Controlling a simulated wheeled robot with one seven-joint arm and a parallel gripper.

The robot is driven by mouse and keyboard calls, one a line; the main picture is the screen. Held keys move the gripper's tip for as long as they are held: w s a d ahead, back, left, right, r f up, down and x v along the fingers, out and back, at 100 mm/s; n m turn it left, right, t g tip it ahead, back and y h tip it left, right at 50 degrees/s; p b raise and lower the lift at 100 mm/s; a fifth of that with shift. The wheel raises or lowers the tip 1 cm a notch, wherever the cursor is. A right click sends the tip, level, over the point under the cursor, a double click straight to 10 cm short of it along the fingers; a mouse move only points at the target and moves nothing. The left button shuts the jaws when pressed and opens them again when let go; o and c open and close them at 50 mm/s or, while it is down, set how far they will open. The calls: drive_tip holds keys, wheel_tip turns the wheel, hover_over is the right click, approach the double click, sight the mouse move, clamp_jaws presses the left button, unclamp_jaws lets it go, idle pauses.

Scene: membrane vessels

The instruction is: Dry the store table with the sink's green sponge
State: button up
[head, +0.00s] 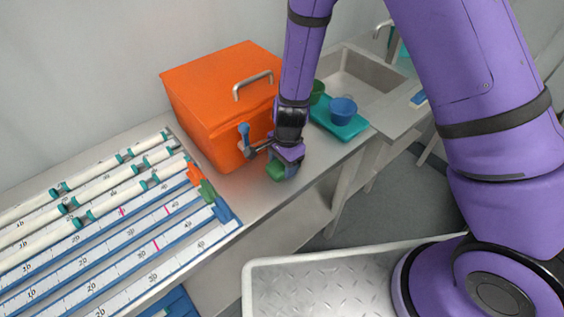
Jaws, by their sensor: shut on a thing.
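My gripper (284,160) is shut on the green sponge (276,172) and holds it down at the metal table (242,187), just right of the orange box. Only the lower part of the sponge shows below the jaws. I cannot tell whether it touches the table top. No water can be made out on the table.
The orange box (215,105) with a handle and blue lever stands beside my gripper. A teal tray (350,131) holds a blue cup (343,110) and green cup (317,91). White tubes (105,188) lie on marked racks at left. A metal tread plate (330,285) is in front.

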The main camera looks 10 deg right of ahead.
drive_tip(key=shift+r, duration=2.95)
drive_tip(key=shift+r, duration=0.1)
drive_tip(key=shift+r, duration=1.4)
drive_tip(key=shift+f, duration=0.1)
drive_tip(key=shift+d+f, duration=0.1)
drive_tip(key=shift+f, duration=3.45)
drive_tip(key=shift+f, duration=1)
